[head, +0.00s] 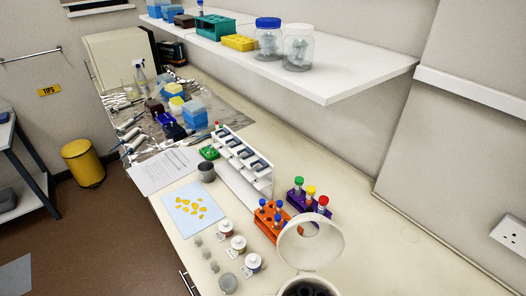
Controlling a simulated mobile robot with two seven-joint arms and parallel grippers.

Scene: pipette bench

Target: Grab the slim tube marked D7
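Several capped tubes stand upright in two small racks near the bench's right-hand part. The orange rack (268,222) holds blue-capped tubes (262,203). The purple rack (296,197) behind it holds a green-capped tube (299,182), a yellow-capped tube (310,191) and a red-capped tube (323,202). Any markings are too small to read, so I cannot tell which tube is D7. Neither of my grippers is in view.
A white device with a raised round lid (311,243) stands close in front of the racks. A tall white stand (243,166) is to their left. A shelf (340,80) overhangs the back.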

